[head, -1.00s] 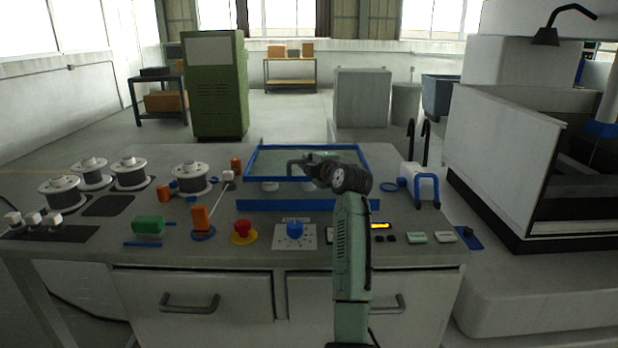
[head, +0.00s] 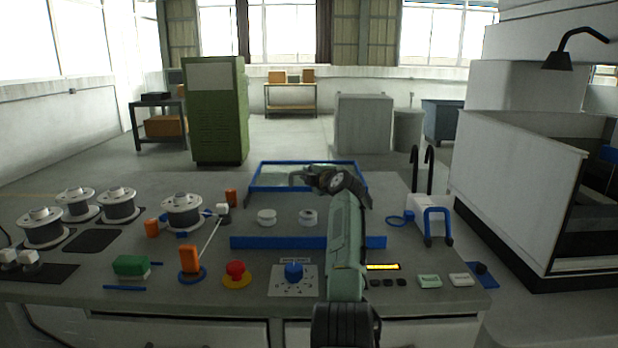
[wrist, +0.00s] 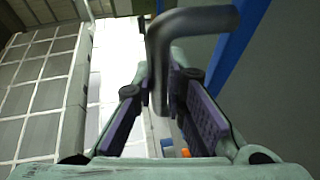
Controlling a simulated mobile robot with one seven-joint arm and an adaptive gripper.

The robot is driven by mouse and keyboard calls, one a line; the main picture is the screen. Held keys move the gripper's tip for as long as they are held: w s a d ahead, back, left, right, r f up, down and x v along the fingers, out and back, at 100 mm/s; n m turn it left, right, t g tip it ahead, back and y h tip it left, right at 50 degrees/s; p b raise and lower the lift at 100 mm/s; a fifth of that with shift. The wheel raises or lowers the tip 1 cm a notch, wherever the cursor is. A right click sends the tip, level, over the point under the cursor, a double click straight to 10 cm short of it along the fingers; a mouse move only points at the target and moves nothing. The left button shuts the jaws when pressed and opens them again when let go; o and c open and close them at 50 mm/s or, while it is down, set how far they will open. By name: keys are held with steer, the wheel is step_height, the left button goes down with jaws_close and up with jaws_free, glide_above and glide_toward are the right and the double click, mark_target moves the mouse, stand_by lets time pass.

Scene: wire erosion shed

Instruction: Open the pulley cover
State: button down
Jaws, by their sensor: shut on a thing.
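The pulley cover (head: 262,176) is a clear panel in a blue frame, at the back middle of the bench in the head view. It is raised, with two white pulleys (head: 266,216) exposed in front of it. Its blue edge (wrist: 236,42) and grey bent handle (wrist: 196,19) show in the wrist view. My gripper (wrist: 160,105) is shut on the handle, with the bar between its purple pads. In the head view my gripper (head: 318,180) overlaps the cover's right half, and my arm hides part of it. The cover's exact tilt is hard to tell.
A low blue strip (head: 280,242) lies before the pulleys. Wire spools (head: 115,204) stand left. An orange lever (head: 190,260), red stop button (head: 236,271) and blue knob (head: 293,271) are at the front. A white block with a blue loop (head: 437,222) stands right.

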steer(key=shift+w+r, duration=0.2)
steer(key=shift+r, duration=0.1)
steer(key=c, duration=1.6)
jaws_free()
steer(key=shift+f, duration=0.25)
